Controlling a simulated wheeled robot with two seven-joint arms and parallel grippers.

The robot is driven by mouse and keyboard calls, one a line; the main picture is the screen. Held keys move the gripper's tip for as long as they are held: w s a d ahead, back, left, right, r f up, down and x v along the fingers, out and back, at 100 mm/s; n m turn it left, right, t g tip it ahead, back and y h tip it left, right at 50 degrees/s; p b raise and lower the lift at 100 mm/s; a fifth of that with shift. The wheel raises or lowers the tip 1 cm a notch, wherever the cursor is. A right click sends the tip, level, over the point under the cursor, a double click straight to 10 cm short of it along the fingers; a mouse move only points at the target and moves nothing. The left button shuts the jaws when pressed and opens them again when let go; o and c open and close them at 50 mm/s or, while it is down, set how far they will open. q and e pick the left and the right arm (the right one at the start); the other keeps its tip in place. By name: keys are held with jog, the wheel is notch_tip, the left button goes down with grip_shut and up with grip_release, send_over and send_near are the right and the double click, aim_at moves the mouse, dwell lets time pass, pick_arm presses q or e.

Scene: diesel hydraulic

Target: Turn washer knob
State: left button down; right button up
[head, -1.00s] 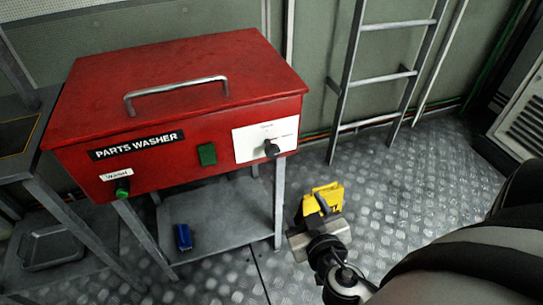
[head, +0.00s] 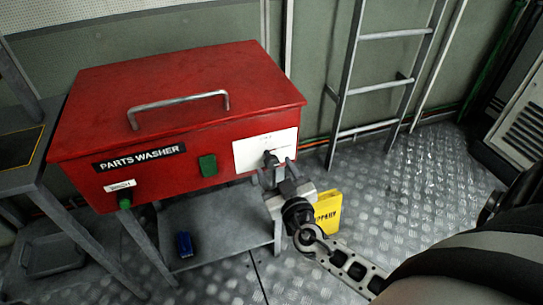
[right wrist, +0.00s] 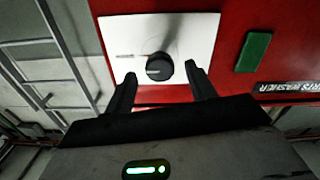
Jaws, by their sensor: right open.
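The red parts washer (head: 180,105) stands on a grey metal stand. Its black knob (head: 271,158) sits on a white panel (head: 250,152) at the right of the front face; in the head view my gripper partly covers it. In the right wrist view the knob (right wrist: 159,66) lies between and just beyond the two fingertips, on the white panel (right wrist: 205,35). My right gripper (head: 277,168) is open, with a finger to each side of the knob; it also shows in the right wrist view (right wrist: 160,78). I cannot tell if the fingers touch it. My left gripper is not in view.
A green switch (head: 208,165) and a green button (head: 125,203) are on the washer's front. A yellow object (head: 328,212) stands on the floor behind my right gripper. A blue object (head: 184,245) lies on the lower shelf. A ladder (head: 385,80) leans at the back wall.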

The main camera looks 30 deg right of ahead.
aim_at(273, 166)
jog(key=shift+x, duration=1.9)
jog(key=c, duration=1)
